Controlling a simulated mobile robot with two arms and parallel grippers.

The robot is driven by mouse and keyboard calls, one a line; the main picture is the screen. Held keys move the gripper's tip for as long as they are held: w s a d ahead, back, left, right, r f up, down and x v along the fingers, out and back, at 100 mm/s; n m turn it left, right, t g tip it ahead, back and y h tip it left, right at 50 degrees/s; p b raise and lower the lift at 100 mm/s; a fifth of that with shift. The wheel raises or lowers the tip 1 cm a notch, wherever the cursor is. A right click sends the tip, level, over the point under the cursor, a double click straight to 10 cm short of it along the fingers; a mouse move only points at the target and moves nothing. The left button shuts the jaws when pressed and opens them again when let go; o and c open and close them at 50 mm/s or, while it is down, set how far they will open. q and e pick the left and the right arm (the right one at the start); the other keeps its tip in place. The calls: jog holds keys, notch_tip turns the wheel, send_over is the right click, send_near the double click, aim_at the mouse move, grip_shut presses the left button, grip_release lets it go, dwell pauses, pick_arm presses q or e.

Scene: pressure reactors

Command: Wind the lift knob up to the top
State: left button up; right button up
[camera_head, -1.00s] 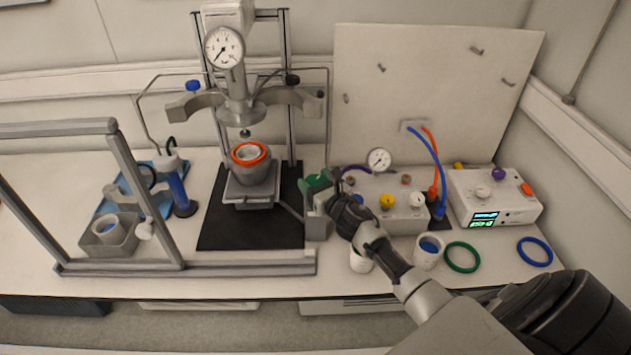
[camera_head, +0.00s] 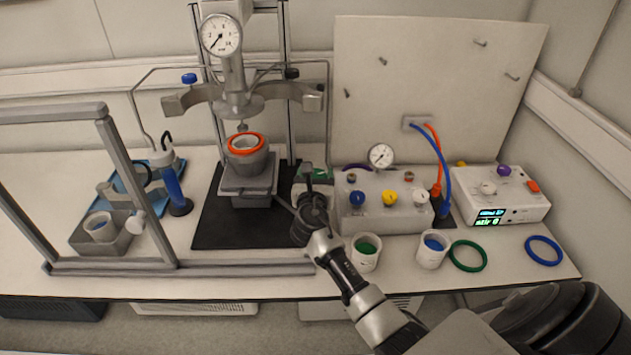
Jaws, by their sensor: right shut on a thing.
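The lift stand holds a grey vessel (camera_head: 247,163) with an orange ring (camera_head: 246,144) on a square platform (camera_head: 233,186). The platform sits low over a black base (camera_head: 222,235). The vessel is upright under the reactor head (camera_head: 237,107), with a small gap between them. A thin rod (camera_head: 280,203) runs from the lift to my right gripper (camera_head: 308,208). My right gripper is shut at the rod's end, on the lift knob, which its dark fingers hide. A green part (camera_head: 320,173) shows just behind the fingers. My left gripper is out of view.
A control box (camera_head: 385,212) with coloured knobs and white cups with green (camera_head: 366,251) and blue (camera_head: 433,249) contents stand right of the gripper. Green (camera_head: 468,256) and blue (camera_head: 543,250) rings lie farther right. A grey frame (camera_head: 125,180) stands at the left front.

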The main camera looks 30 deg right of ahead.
jog(key=m+g+h+b, duration=0.2)
jog(key=m+g+h, duration=0.3)
jog(key=g, duration=0.1)
jog(key=shift+m+g+b, duration=0.3)
jog(key=shift+m+g, duration=0.1)
jog(key=m+g+h+b, duration=0.1)
jog(key=g, duration=0.1)
jog(key=m+g+h+b, duration=0.1)
jog(key=m+g, duration=0.1)
jog(key=g, duration=0.1)
jog(key=shift+f+m+g, duration=0.15)
jog(key=shift+m+g, duration=0.15)
jog(key=m+g+b, duration=0.3)
jog(key=g+b, duration=0.1)
jog(key=m+g+y+b, duration=0.1)
jog(key=m+g+b, duration=0.1)
jog(key=g+b, duration=0.3)
jog(key=shift+f+m+y, duration=0.1)
jog(key=shift+m+y, duration=0.2)
jog(key=shift+m, duration=0.1)
jog(key=shift+r+m+g+y+b, duration=0.2)
jog(key=shift+m+g+y+b, duration=0.3)
jog(key=shift+g+b, duration=0.6)
jog(key=o, duration=0.9)
jog(key=shift+o, duration=0.2)
jog(key=shift+r, duration=0.1)
